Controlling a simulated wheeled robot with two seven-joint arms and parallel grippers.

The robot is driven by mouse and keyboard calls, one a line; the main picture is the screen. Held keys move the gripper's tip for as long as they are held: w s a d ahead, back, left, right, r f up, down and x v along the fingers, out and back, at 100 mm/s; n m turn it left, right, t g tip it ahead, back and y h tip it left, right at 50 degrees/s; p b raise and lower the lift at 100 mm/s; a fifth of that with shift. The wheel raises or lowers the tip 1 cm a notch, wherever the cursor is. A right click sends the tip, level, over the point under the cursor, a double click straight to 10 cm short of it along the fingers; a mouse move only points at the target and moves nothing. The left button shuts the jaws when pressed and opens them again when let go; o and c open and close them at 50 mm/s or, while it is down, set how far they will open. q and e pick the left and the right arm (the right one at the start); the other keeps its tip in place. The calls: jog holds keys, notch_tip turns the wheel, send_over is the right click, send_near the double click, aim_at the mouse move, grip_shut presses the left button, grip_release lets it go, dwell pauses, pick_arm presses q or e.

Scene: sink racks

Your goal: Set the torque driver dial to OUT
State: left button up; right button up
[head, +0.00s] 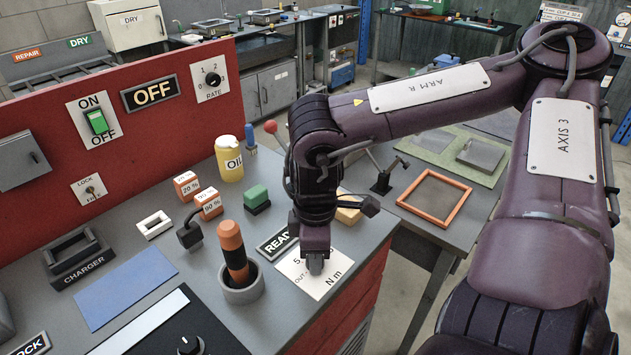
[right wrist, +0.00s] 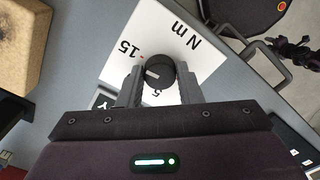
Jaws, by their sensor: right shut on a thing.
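The torque dial is a round black knob (right wrist: 159,72) with a white pointer line, on a white card (right wrist: 196,58) printed with 15, 5 and N m. In the right wrist view the pointer line lies toward the left. My right gripper (right wrist: 161,86) has one finger on each side of the knob and is shut on it. In the head view my right gripper (head: 315,264) points down onto the card (head: 322,283) and hides most of the knob. Part of the OUT lettering shows left of the gripper; the gripper covers other markings. My left gripper is not in view.
A READY plate (head: 275,243) lies just left of the card. An orange-and-black handle (head: 232,245) stands in a grey cup (head: 241,288). A yellow OIL can (head: 229,160) and a green block (head: 257,197) stand behind. A red panel (head: 140,100) backs the bench.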

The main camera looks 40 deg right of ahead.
jog(key=n+b, duration=0.2)
jog(key=n, duration=0.1)
jog(key=shift+w+f, duration=0.1)
jog(key=n+b, duration=0.2)
jog(key=n, duration=0.3)
jog(key=n+b, duration=0.1)
jog(key=n, duration=0.2)
jog(key=shift+n, duration=0.3)
jog(key=n, duration=0.4)
jog(key=shift+w+b, duration=0.1)
jog(key=shift+b, duration=0.25)
jog(key=n, duration=0.9)
jog(key=shift+r+n, duration=0.2)
jog(key=shift+n, duration=0.1)
jog(key=n, duration=0.9)
jog(key=shift+a, duration=0.1)
jog(key=shift+n, duration=0.4)
